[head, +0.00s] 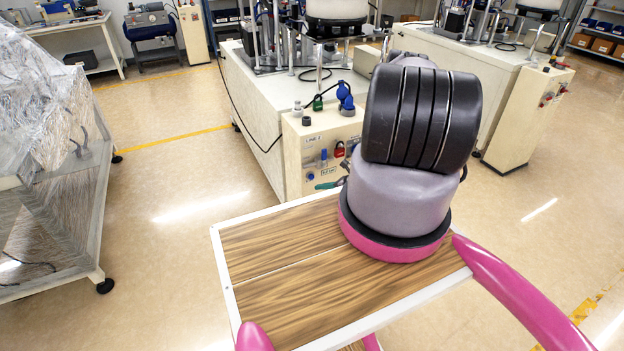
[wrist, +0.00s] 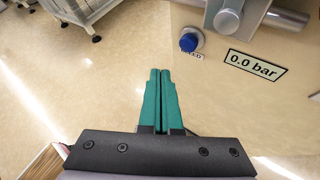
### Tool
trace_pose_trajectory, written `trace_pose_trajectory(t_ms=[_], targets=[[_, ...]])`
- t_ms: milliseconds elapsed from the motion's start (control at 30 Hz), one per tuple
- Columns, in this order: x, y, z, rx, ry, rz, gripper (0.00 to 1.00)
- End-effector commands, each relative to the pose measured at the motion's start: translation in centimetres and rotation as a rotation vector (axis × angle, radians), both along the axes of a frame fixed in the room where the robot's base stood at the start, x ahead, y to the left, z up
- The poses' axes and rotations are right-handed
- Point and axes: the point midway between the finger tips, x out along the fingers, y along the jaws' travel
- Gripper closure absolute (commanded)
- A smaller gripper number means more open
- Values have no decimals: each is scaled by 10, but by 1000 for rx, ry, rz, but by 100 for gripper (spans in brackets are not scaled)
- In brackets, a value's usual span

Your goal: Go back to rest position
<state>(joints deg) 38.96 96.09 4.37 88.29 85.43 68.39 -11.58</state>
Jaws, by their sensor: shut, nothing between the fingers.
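My gripper (wrist: 160,76) shows in the wrist view as two green fingers lying side by side, shut with nothing between them. It hangs over bare floor, just left of a beige panel (wrist: 205,80) that carries a blue knob (wrist: 189,41) and a "0.0 bar" label (wrist: 255,63). In the head view my arm rises at the right of my wood-topped base and hides most of the gripper. A small green piece shows left of the arm, near the panel's lower part.
A beige control box (head: 310,155) on a white machine cabinet (head: 255,115) stands close beyond my base. A wrapped cart (head: 95,200) stands at the left. Another cabinet (head: 520,110) stands at the right. The floor (head: 170,180) between cart and cabinet is clear.

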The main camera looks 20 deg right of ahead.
Motion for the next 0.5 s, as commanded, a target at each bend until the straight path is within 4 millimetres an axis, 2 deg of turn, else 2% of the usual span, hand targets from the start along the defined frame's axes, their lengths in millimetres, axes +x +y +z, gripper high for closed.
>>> trace_pose_trajectory(t_ms=[200,500], targets=[[-15,-1,0,1,0,-1,100],[-16,-1,0,1,0,-1,100]])
